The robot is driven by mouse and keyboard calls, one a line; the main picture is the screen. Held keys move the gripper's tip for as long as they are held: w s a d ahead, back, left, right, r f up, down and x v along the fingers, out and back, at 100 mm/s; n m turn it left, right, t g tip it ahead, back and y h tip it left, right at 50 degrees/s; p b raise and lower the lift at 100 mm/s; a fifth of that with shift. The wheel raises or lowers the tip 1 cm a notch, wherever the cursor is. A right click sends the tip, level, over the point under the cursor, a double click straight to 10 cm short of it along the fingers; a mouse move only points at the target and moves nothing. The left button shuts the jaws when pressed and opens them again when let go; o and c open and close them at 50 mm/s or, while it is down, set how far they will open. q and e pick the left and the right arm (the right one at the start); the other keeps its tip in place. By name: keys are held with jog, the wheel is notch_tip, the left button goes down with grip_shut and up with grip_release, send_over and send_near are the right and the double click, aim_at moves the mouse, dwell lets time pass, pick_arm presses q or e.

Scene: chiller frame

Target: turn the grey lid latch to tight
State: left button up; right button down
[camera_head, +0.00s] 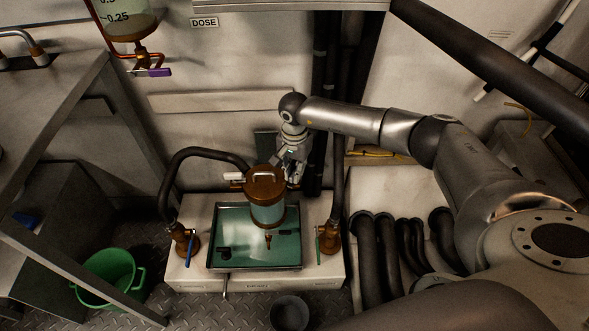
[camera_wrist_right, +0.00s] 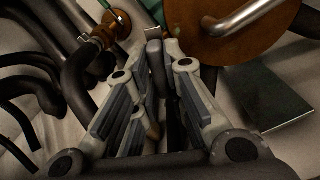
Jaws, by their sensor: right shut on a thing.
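A copper-coloured vessel has a brown lid (camera_head: 265,176) and a pale band of glass below it, over a green-filled tray (camera_head: 216,212). My right gripper (camera_head: 291,173) is at the far right side of the lid. In the right wrist view the lid (camera_wrist_right: 205,40) fills the upper right, with a metal bar handle (camera_wrist_right: 238,18) on it. My right gripper (camera_wrist_right: 156,58) is shut on the grey latch (camera_wrist_right: 154,62), which stands between its fingertips beside the lid's edge. The fingers hide part of the latch, and its setting cannot be told. My left gripper is not in view.
Pipes with blue (camera_head: 191,250) and green (camera_head: 318,252) handled valves stand either side of the tray. A dark hose (camera_head: 175,175) arches on the left. A green bucket (camera_head: 141,280) and a grey cup (camera_head: 289,312) stand on the floor. Black pipes (camera_head: 367,250) run right of the base.

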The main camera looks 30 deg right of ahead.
jog(key=m, duration=0.3)
jog(key=shift+m, duration=0.4)
jog(key=shift+m+p, duration=0.45)
jog(key=shift+m, duration=0.45)
jog(key=m+p, duration=0.1)
jog(key=m, duration=0.3)
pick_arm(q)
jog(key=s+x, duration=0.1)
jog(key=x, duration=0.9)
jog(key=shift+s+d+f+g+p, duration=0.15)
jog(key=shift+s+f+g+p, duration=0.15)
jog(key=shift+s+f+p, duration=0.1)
pick_arm(e)
jog(key=shift+m, duration=1.5)
jog(key=c, duration=1.5)
grip_release()
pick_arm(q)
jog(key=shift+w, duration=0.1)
